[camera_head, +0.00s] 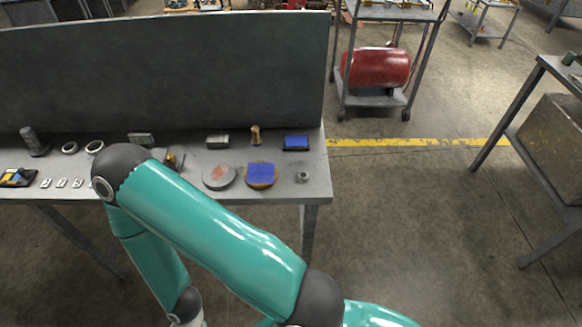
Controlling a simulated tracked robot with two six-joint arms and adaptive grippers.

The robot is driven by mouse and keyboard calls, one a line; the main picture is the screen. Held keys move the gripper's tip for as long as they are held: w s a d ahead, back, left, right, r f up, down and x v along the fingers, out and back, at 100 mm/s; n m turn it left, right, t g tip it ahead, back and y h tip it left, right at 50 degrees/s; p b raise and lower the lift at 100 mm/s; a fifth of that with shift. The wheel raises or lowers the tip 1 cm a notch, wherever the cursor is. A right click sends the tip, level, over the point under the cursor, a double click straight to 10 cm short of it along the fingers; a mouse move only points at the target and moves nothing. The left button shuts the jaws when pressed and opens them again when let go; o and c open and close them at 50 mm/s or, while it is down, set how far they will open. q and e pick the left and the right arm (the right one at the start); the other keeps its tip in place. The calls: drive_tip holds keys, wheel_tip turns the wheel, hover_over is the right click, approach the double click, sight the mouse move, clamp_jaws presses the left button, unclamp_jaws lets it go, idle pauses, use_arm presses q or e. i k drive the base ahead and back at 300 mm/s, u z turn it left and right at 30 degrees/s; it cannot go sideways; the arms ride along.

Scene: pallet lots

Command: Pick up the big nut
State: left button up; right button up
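A small grey nut-like piece (302,176) with a dark hole lies near the right front corner of the grey workbench (318,186). It is the thing that looks most like the big nut, but it is small in view and I cannot be sure. Two light rings, a left one (69,148) and a right one (94,147), lie on the left part of the bench. A teal arm of mine crosses in front of the bench, bends at a dark joint and runs down out of view. Neither gripper shows.
A grey disc (219,177), a round piece with a blue top (261,175), a blue box (296,143) and a dark cylinder (34,141) stand on the bench. A tall panel (170,75) closes its back. A cart (372,100) holds a red tank (377,68).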

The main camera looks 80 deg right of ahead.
sight(303, 176)
drive_tip(key=z, duration=0.2)
drive_tip(key=k, duration=1.3)
drive_tip(key=z, duration=0.85)
drive_tip(key=i, duration=0.5)
